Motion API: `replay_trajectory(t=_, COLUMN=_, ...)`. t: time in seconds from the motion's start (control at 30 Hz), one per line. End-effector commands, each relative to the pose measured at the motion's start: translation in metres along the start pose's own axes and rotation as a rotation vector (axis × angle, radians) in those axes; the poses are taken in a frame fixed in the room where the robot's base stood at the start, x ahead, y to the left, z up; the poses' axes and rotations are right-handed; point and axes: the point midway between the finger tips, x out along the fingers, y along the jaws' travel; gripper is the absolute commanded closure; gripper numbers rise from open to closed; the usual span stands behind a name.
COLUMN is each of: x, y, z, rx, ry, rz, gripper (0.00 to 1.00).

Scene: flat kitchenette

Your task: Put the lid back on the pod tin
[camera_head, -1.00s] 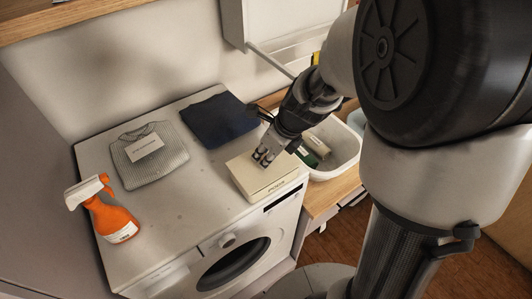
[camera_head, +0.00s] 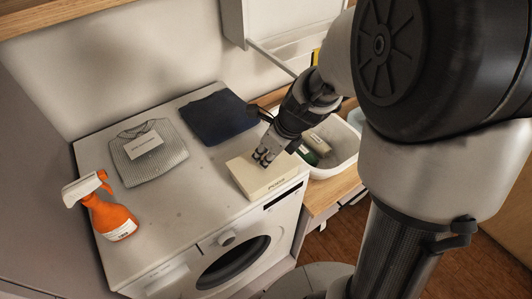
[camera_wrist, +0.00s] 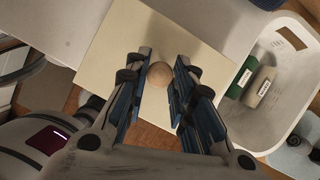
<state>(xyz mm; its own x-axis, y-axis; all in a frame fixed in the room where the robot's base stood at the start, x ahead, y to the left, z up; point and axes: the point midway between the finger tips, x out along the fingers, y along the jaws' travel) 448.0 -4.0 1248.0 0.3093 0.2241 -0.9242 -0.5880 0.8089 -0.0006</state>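The pod tin (camera_head: 274,189) is a cream box with dark lettering on its front, standing at the front right corner of the washing machine top. Its flat cream lid (camera_head: 240,168) lies on top of it and looks level; I see no clear gap between them. In the wrist view the lid (camera_wrist: 112,50) fills the middle, with a round wooden knob (camera_wrist: 160,74). My gripper (camera_head: 262,157) points down at the lid. Its fingers (camera_wrist: 163,62) stand apart on either side of the knob, with a slim space beside it. The knob is hidden in the head view.
A white basket (camera_head: 343,154) with green and beige items stands right of the tin, on the wooden counter. A dark blue folded cloth (camera_head: 218,117) lies behind, a grey folded garment (camera_head: 155,165) at back left, and an orange spray bottle (camera_head: 112,217) at front left. The middle top is clear.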

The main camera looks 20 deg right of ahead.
Motion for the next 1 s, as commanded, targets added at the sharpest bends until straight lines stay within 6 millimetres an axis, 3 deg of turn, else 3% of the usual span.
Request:
replay_trajectory(t=0.3, x=0.000, y=0.000, z=0.000, rx=0.000, ry=0.000, rz=0.000, gripper=0.55)
replay_trajectory(t=0.67, x=-0.003, y=0.000, z=0.001, rx=0.000, ry=-0.001, rz=-0.001, gripper=0.54)
replay_trajectory(t=0.77, x=-0.013, y=-0.001, z=0.001, rx=0.000, ry=-0.004, rz=-0.002, gripper=0.54)
replay_trajectory(t=1.0, x=-0.062, y=-0.001, z=0.001, rx=0.000, ry=-0.005, rz=-0.006, gripper=0.54)
